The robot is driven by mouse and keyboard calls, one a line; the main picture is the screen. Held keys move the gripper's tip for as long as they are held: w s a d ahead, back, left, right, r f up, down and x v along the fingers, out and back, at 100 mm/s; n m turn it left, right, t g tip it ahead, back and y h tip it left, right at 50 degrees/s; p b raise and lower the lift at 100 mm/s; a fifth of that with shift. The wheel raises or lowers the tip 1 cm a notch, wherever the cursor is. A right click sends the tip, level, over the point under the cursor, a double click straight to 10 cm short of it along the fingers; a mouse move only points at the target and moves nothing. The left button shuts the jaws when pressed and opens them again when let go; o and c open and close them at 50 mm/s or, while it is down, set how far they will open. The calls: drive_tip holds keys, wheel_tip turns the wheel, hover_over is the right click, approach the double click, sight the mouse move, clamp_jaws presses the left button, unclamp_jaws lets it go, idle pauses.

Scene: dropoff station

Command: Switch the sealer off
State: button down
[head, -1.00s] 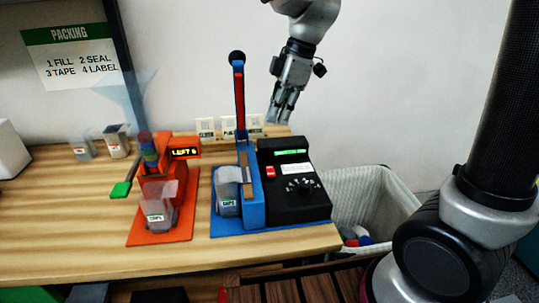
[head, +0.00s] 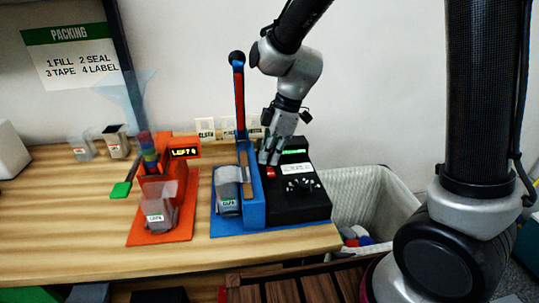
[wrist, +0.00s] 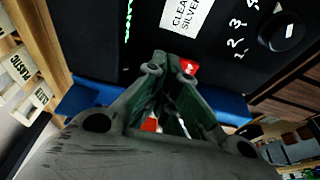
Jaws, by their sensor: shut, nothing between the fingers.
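The sealer has a blue base (head: 228,232), a raised lever (head: 239,95) with a red strip and black knob, and a black control box (head: 310,205). The box carries a red switch (head: 271,172), a lit green display (head: 294,152) and a dial. My gripper (head: 268,160) is shut and empty, pointing down just above the red switch. In the wrist view, my fingertips (wrist: 165,60) partly cover the red switch (wrist: 190,67); I cannot tell whether they touch it, nor which way it is set.
A grey pouch (head: 228,190) sits on the sealer's left part. An orange filling stand (head: 165,225) with a green-ended handle is to the left. Small cards (head: 206,128) stand behind the sealer. A lined bin (head: 385,190) is at the right.

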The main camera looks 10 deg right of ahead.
drive_tip(key=shift+w+f+g, duration=0.2)
drive_tip(key=shift+f+g, duration=0.25)
drive_tip(key=shift+g, duration=0.05)
drive_tip(key=shift+s, duration=0.1)
drive_tip(key=shift+s+r, duration=0.1)
drive_tip(key=shift+s+r, duration=0.3)
drive_tip(key=shift+s, duration=0.3)
